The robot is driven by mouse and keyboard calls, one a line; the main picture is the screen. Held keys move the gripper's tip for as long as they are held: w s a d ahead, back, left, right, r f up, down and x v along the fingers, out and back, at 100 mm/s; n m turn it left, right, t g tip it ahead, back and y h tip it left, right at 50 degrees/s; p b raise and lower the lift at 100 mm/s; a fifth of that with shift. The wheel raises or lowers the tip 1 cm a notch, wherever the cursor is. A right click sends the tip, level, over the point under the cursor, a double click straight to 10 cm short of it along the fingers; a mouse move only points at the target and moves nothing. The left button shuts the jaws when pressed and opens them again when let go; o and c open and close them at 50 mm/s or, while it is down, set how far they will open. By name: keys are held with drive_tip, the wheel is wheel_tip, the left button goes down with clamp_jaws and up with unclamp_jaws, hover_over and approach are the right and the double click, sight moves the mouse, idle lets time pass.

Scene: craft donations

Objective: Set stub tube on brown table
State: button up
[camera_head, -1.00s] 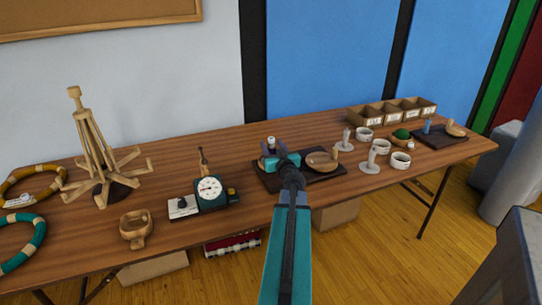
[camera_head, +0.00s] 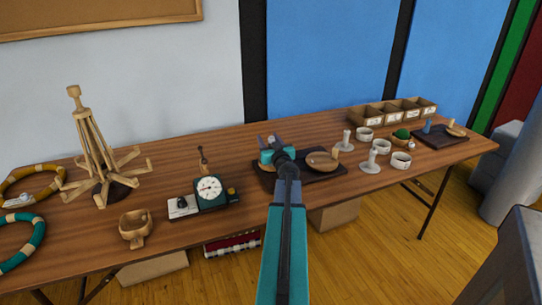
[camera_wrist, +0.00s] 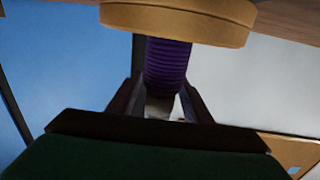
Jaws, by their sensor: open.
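My gripper (camera_head: 272,151) is over the left part of a dark tray (camera_head: 328,172) on the brown table (camera_head: 98,235). In the wrist view, my gripper (camera_wrist: 162,82) is open, with a finger on each side of a purple ribbed tube (camera_wrist: 168,62). A thick tan disc (camera_wrist: 178,18) is at the tube's far end, near the table. I cannot tell whether the fingers touch the tube, nor whether it is the stub tube. In the head view my gripper and arm hide most of this spot.
A wooden bowl (camera_head: 319,161) sits on the tray's right. Left are a green dial scale (camera_head: 210,192), a wooden cup (camera_head: 135,230) and a wooden winder (camera_head: 97,150). Right are white cups (camera_head: 400,160), grey stands and a second dark tray (camera_head: 437,137). Bare table lies between winder and scale.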

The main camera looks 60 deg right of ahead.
idle(0.4)
clamp_jaws()
drive_tip(key=shift+r, duration=0.15)
drive_tip(key=s+a+r+p, duration=0.4)
drive_tip(key=s+a+p, duration=0.2)
drive_tip(key=a+p, duration=0.3)
drive_tip(key=shift+s+r+p, duration=0.2)
drive_tip(key=shift+r+p, duration=0.1)
drive_tip(key=shift+p, duration=0.35)
idle(0.6)
drive_tip(key=p, duration=0.3)
drive_tip(key=shift+s+a, duration=0.15)
drive_tip(key=shift+a, duration=0.1)
drive_tip(key=p, duration=0.2)
drive_tip(key=shift+s+a+r+p, duration=0.1)
drive_tip(key=shift+s+a+p, duration=0.1)
drive_tip(key=shift+a+p, duration=0.15)
